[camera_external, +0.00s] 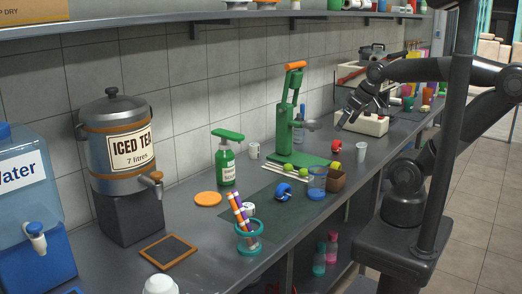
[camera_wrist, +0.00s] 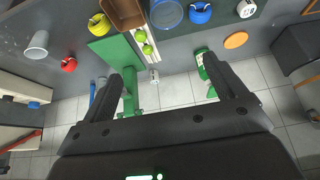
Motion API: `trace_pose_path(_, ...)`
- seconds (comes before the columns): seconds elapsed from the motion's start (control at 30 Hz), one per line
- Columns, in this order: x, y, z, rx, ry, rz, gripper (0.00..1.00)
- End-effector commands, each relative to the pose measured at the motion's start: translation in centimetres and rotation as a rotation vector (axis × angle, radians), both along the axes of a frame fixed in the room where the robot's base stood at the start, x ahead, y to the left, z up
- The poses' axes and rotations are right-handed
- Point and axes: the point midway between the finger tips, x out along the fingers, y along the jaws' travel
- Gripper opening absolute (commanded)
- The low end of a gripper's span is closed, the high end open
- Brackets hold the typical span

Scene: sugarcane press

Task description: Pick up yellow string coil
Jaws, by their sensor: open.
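The yellow string coil (camera_wrist: 98,25) lies on the counter beside the brown box (camera_wrist: 122,14), at the upper left of the wrist view. In the external view a small yellow shape behind the box, likely the coil (camera_external: 335,167), is partly hidden. My gripper (camera_wrist: 170,66) is open, with nothing between its fingers. In the external view my gripper (camera_external: 360,112) is above the counter, up and to the right of the coil, clear of it.
The green press (camera_external: 290,130) stands left of the coil. A red coil (camera_external: 308,146), blue coil (camera_external: 283,192), white cup (camera_external: 361,150) and blue cup (camera_external: 317,183) are nearby. Two limes (camera_wrist: 144,43) lie near the box. A shelf (camera_external: 220,20) runs above.

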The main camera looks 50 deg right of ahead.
Motion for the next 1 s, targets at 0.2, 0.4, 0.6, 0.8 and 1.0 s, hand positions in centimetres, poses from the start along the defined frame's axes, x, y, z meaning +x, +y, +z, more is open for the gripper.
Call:
trace_pose_path(0.2, 0.0, 0.0, 0.0, 0.0, 0.001, 0.0, 0.72)
trace_pose_path(0.4, 0.0, 0.0, 0.0, 0.0, 0.001, 0.0, 0.56)
trace_pose_path(0.6, 0.0, 0.0, 0.0, -0.001, 0.001, 0.002, 0.56)
trace_pose_path(0.8, 1.5, -1.0, -0.6, -0.076, 0.044, 0.09, 0.56)
trace_pose_path(1.0, 4.9, -3.7, -2.6, -0.243, 0.16, 0.362, 0.56)
